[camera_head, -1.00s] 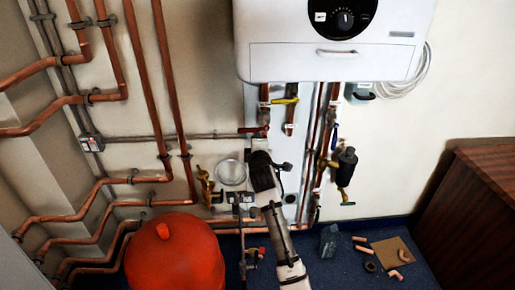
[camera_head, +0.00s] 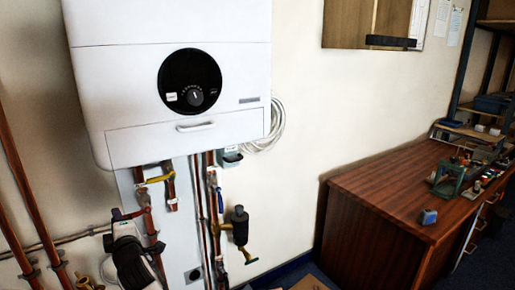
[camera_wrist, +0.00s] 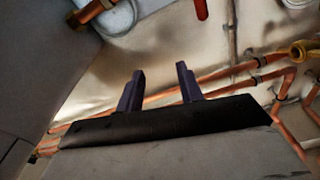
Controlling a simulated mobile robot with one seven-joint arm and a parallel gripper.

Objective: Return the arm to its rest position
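My gripper (camera_wrist: 160,84) shows in the wrist view with its two dark fingers apart and nothing between them. Copper pipes run behind the fingers. In the head view the end of my arm (camera_head: 130,250) is at the lower left, in front of the pipework below the white boiler (camera_head: 180,65). The fingers are not clear in the head view.
A yellow valve lever (camera_head: 158,180), a blue valve lever (camera_head: 220,200) and a black cylindrical fitting (camera_head: 239,226) are right of my arm. A wooden desk (camera_head: 375,195) with tools stands at the right. The wall between boiler and desk is mostly clear.

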